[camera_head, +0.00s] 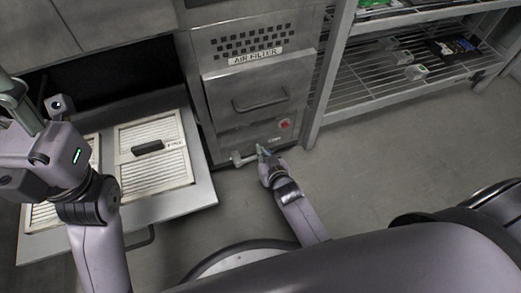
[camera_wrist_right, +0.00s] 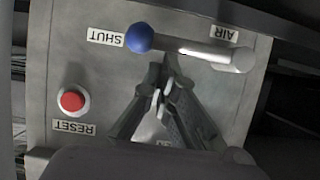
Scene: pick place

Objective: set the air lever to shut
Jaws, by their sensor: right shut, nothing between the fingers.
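The air lever (camera_wrist_right: 185,45) is a pale bar with a blue ball knob (camera_wrist_right: 140,37) at its end. In the right wrist view it lies across the panel, from the pivot by the AIR label (camera_wrist_right: 224,33) to the knob beside the SHUT label (camera_wrist_right: 105,37). In the head view the lever's pale pivot end (camera_head: 237,158) shows low on the cabinet. My right gripper (camera_head: 262,150) is at the lever, shut and empty; its fingertips (camera_wrist_right: 166,78) appear just below the bar in the wrist view. Contact is unclear. My left gripper (camera_head: 12,92) is partly visible at the left edge.
A red RESET button (camera_wrist_right: 73,100) is on the same panel, also visible in the head view (camera_head: 285,124). Above is a drawer handle (camera_head: 262,103) under the AIR FILTER label (camera_head: 256,57). An open drawer (camera_head: 186,204) with white filters juts out left. Floor right is clear.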

